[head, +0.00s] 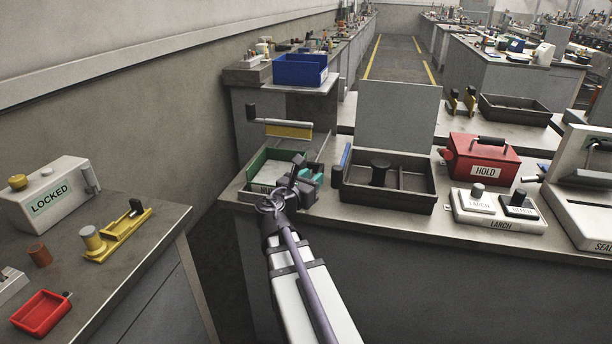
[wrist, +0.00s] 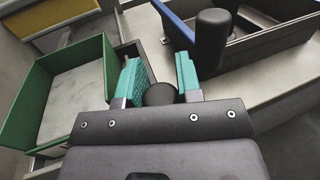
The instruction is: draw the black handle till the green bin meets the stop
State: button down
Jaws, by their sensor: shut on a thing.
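The green bin (head: 258,160) sits near the left end of the middle bench, open at the top with a pale floor. It also fills the left of the wrist view (wrist: 22,108). My gripper (head: 308,178) is at the bin's right side. In the wrist view my gripper's teal fingers (wrist: 161,82) are closed around the round black handle (wrist: 160,95), whose top shows between them. In the head view the gripper hides the handle. I cannot make out the stop, nor whether the bin touches it.
Right of the gripper stands a dark divided tray (head: 415,182) with a black knob (head: 380,171) and a blue strip (head: 345,158) along its left edge. A red HOLD box (head: 482,158) stands farther right.

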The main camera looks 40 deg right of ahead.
jog(key=c, duration=0.8)
grip_release()
jog(key=v, duration=0.7)
jog(key=shift+s+a, duration=0.1)
jog(key=shift+a, duration=0.1)
